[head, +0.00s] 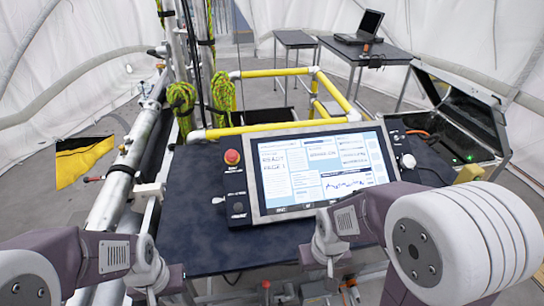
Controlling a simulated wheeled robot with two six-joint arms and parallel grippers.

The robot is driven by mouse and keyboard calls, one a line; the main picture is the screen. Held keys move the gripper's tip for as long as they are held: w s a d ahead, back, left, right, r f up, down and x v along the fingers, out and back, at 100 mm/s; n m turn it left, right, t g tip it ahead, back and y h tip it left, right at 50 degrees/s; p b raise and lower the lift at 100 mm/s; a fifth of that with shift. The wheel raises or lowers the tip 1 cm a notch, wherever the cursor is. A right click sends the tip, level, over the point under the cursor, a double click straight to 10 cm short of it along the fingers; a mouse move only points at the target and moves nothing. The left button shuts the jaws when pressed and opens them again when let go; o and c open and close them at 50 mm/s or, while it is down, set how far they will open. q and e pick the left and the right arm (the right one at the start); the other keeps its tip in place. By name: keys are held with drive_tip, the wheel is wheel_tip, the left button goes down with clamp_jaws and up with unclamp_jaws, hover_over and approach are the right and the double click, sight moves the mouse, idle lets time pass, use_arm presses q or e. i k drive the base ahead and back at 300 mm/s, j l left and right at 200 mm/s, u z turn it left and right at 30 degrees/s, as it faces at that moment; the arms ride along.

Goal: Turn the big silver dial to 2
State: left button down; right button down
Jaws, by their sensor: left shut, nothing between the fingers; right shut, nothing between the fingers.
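A round, pale silver-white dial (407,161) stands on the dark control panel (398,136), just right of the large lit screen (322,168). Its markings and setting are too small to read. My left gripper (170,284) is low in the picture at the left, near the console's front left corner, far from the dial. My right gripper (320,256) is in front of the screen's lower edge, below and left of the dial and apart from it. Both are shut and empty; their fingertips are hard to make out.
A red emergency button (232,157) and small switches sit left of the screen. Yellow railings (270,73) stand behind the console. An open black case (455,122) lies to the right. A laptop (366,26) rests on a table behind. Metal pipes stand at left.

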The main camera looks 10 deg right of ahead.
sight(407, 162)
drive_tip(key=z, duration=1.6)
